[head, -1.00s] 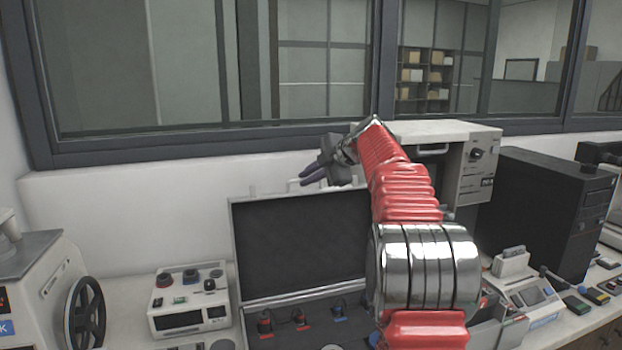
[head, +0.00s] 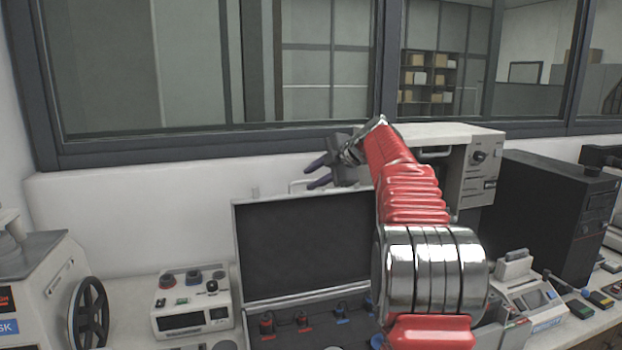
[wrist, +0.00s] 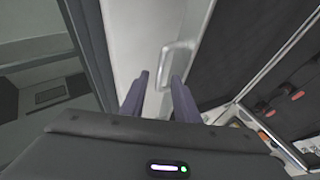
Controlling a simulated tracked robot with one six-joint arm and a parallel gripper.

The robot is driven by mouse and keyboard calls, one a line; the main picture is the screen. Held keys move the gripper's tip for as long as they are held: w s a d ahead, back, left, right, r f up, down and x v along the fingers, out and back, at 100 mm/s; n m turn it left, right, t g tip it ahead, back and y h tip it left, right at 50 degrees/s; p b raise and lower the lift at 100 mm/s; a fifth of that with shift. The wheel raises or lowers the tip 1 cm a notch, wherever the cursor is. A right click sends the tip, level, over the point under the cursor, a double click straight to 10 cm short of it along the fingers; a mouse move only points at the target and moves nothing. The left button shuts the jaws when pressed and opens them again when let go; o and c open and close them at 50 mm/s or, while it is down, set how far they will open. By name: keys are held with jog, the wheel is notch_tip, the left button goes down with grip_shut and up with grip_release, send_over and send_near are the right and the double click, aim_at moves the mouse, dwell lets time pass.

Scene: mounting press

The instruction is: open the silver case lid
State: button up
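The silver case stands on the bench with its lid (head: 300,245) raised upright, its dark lining facing me. The lid lining also fills the right of the wrist view (wrist: 250,45). A pale handle (head: 297,185) shows at the lid's top edge; in the wrist view the handle (wrist: 178,62) lies just past my fingertips. My gripper (head: 312,174) is above the lid's top edge, fingers spread and holding nothing. In the wrist view my gripper (wrist: 160,76) shows a clear gap between its two dark fingers. My red arm hides the case's right part.
A white control box (head: 190,302) stands left of the case, and a machine with a black handwheel (head: 88,312) is farther left. A beige instrument (head: 470,170) and a black computer tower (head: 550,215) stand right. The wall and window are close behind.

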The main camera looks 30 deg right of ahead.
jog(key=v, duration=1.3)
jog(key=shift+s+r, duration=0.1)
